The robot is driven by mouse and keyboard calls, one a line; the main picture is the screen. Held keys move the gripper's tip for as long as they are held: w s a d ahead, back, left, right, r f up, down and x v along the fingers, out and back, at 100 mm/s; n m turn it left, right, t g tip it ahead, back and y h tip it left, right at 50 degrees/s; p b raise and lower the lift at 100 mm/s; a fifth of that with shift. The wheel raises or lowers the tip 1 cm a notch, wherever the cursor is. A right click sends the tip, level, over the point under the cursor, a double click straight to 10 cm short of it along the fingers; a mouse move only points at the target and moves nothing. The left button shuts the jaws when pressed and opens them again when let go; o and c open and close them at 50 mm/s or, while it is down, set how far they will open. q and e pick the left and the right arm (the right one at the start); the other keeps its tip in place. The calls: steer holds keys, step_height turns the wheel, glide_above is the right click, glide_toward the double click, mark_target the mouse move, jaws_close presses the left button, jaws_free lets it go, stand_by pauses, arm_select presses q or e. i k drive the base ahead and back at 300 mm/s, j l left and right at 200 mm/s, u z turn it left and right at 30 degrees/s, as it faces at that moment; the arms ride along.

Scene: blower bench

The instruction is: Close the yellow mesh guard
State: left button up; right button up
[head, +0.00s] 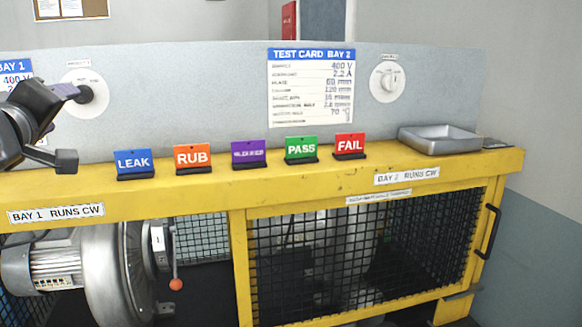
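A yellow-framed guard with black mesh (365,250) stands across the front of bay 2, with a black handle (490,232) on its right edge. I cannot tell whether it sits flush with the bench frame. The front of bay 1 shows no mesh before its grey blower (110,270). My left gripper (68,125) is at the far left above the bench top, its two fingers apart with nothing visible between them. Its upper finger is at or in front of the bay 1 knob (92,94); contact is unclear. My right gripper is out of view.
Coloured signs LEAK (134,164), RUB (193,158), a purple one (249,153), PASS (301,149) and FAIL (350,145) stand along the yellow bench top. A grey tray (440,146) is at the right end. A bay 2 knob (388,79) is on the panel. The space right of the bench looks clear.

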mark_target(238, 217)
steer(key=k+l, duration=0.2)
steer(key=k, duration=0.2)
steer(key=k+l, duration=0.25)
steer(key=k, duration=0.15)
